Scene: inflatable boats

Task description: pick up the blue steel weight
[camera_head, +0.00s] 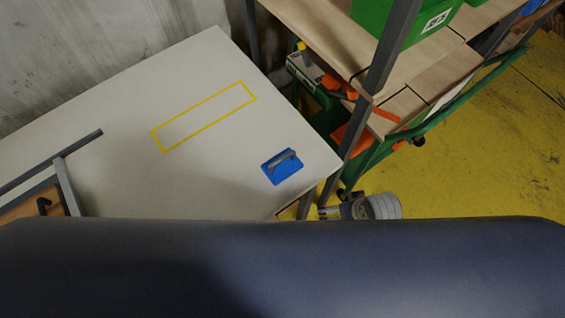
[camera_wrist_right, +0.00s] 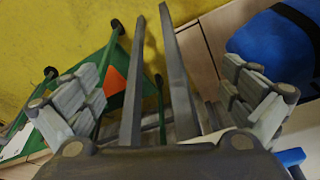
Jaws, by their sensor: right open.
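The blue steel weight (camera_head: 282,168) is a flat blue block with a grey handle on top. It lies on the white table (camera_head: 110,110) near its right corner in the head view. My left gripper is not in view.
A yellow rectangle outline (camera_head: 203,117) marks the table. A shelf rack with a grey post (camera_head: 388,50) and green bin (camera_head: 415,18) stands close to the right. A grey frame (camera_head: 62,165) sits at left. The dark rounded shape (camera_head: 280,270) covers the bottom.

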